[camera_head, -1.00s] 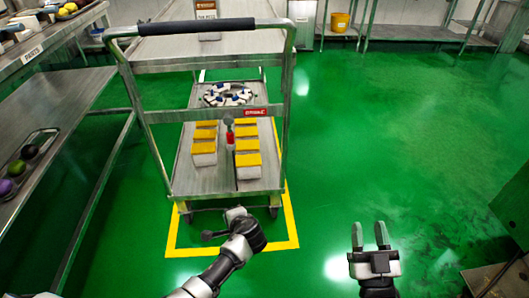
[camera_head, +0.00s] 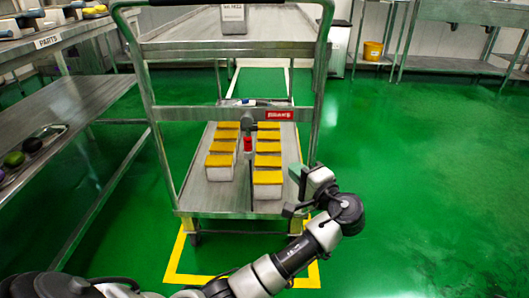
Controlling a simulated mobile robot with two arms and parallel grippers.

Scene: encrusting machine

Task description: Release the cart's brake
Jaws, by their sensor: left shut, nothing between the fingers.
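The metal cart (camera_head: 152,100) stands ahead, with a bar handle partly cut off at the top. A red sign (camera_head: 280,115), its small lettering blurred, is fixed to its crossbar. A lever with a red section (camera_head: 248,144) and a dark top stands upright in front of the lower shelf (camera_head: 220,203), between two rows of yellow-topped white boxes (camera_head: 266,178). My left gripper (camera_head: 297,174) is shut and empty, in front of the shelf's right side and right of the lever, apart from it. My right gripper is out of view.
A yellow floor outline (camera_head: 174,262) surrounds the cart's base. A metal parts table (camera_head: 75,110) stands close on the left. The green floor on the right is clear.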

